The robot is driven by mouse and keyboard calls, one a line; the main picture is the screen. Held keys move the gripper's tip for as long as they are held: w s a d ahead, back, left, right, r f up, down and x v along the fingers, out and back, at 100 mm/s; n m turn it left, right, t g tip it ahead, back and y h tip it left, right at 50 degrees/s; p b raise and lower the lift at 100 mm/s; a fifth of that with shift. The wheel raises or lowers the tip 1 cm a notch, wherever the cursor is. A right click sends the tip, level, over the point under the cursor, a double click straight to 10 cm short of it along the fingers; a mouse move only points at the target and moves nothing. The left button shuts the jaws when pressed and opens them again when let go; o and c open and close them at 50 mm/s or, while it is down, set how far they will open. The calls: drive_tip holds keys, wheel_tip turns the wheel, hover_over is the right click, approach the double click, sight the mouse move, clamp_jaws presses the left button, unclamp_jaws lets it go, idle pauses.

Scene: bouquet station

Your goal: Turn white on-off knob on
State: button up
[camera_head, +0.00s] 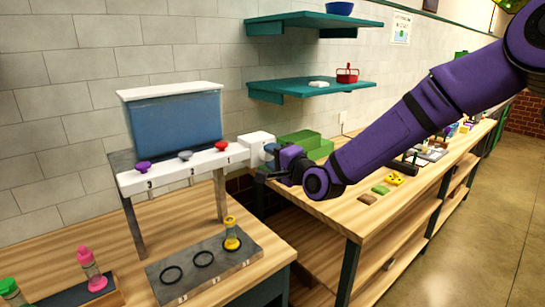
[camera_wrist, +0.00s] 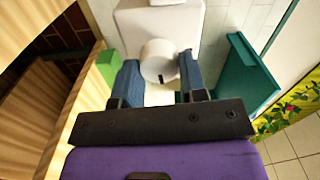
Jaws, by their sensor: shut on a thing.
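The white on-off knob (camera_wrist: 158,62) is a round white cylinder with a dark mark on its face, on the end of a white box (camera_wrist: 160,22) in the wrist view. My gripper (camera_wrist: 158,75) has its blue fingers on either side of the knob, shut on it. In the head view my gripper (camera_head: 270,160) is at the right end of the dispenser, at the white box (camera_head: 256,145). The knob is mostly hidden there by the fingers.
The dispenser has a blue tank (camera_head: 177,125) and purple, grey and red knobs above a grey tray (camera_head: 205,264) with a yellow-topped vial (camera_head: 232,236). Green boxes (camera_head: 305,145) stand behind my gripper. Teal shelves (camera_head: 310,87) are on the wall.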

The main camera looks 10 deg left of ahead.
drive_tip(key=shift+m, duration=0.6)
drive_tip(key=o, duration=0.9)
drive_tip(key=v, duration=1.1)
